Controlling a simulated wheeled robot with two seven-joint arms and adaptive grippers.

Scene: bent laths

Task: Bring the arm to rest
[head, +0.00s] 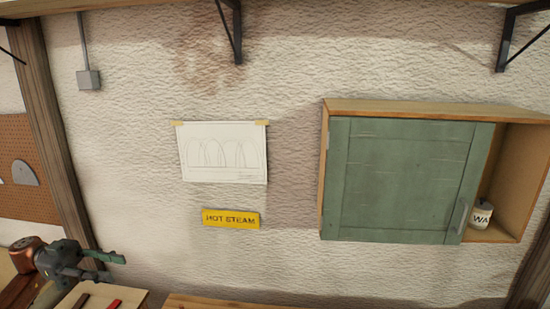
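My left gripper (112,268) is in the lower left corner of the head view. Its two dark fingers point right and stand apart, with nothing seen between them. It is above and just behind a light wooden board or block (128,297) at the bottom edge. A red strip (112,305) and a dark brown strip (81,301) lie on that board. Whether the gripper touches anything there I cannot tell. My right gripper is out of view.
A green-doored wall cabinet (400,175) hangs at right, its right side open with a white jar (481,215) inside. A wooden surface edge (230,302) shows below. The wall's middle is unobstructed.

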